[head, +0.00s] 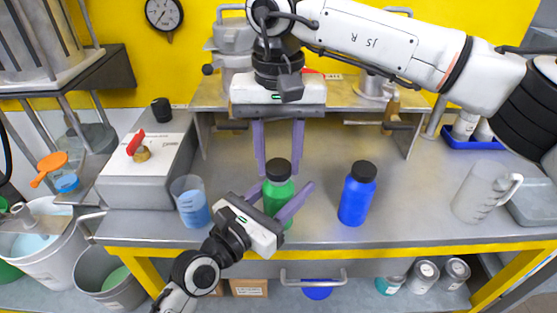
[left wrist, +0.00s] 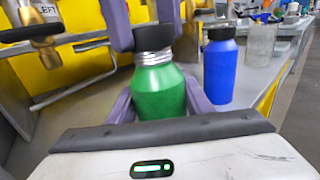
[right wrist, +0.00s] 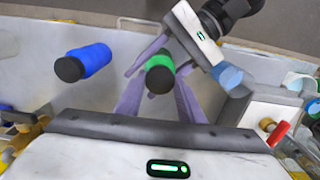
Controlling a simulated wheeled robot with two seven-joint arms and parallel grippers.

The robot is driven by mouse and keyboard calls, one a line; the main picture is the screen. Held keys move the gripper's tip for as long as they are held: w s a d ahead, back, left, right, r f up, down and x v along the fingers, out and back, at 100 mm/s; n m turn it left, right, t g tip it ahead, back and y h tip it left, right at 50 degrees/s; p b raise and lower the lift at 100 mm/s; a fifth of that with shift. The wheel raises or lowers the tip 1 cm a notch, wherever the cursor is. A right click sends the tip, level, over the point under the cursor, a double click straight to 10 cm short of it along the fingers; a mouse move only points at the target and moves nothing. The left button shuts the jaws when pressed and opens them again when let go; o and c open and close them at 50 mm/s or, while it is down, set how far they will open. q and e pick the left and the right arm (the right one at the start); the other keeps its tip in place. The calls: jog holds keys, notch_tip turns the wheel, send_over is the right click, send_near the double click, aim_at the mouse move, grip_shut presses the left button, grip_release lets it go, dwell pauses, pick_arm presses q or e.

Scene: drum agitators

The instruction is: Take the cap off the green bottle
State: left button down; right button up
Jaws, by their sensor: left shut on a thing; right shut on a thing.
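The green bottle (head: 279,196) stands upright on the grey bench with its black cap (head: 278,167) at the top. My left gripper (head: 281,190) is shut around the bottle's body from the front. My right gripper (head: 279,172) comes down from above and is shut on the black cap. In the left wrist view the cap (left wrist: 153,37) sits above a bare silver threaded neck (left wrist: 153,58) over the green body (left wrist: 158,90). I cannot tell whether the cap still touches the top of the neck. The right wrist view looks down on the cap (right wrist: 160,80).
A blue bottle (head: 357,196) with a black cap stands close on the right. A beaker of blue liquid (head: 191,203) stands on the left, beside a grey box with a red-handled valve (head: 137,143). A clear jug (head: 484,192) is farther right. The bench's yellow front edge (head: 400,244) is near.

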aim_at(279, 166)
jog(key=shift+r, duration=0.5)
jog(key=shift+r, duration=2.05)
pick_arm(q)
jog(key=c, duration=0.8)
grip_release()
jog(key=shift+s, duration=0.1)
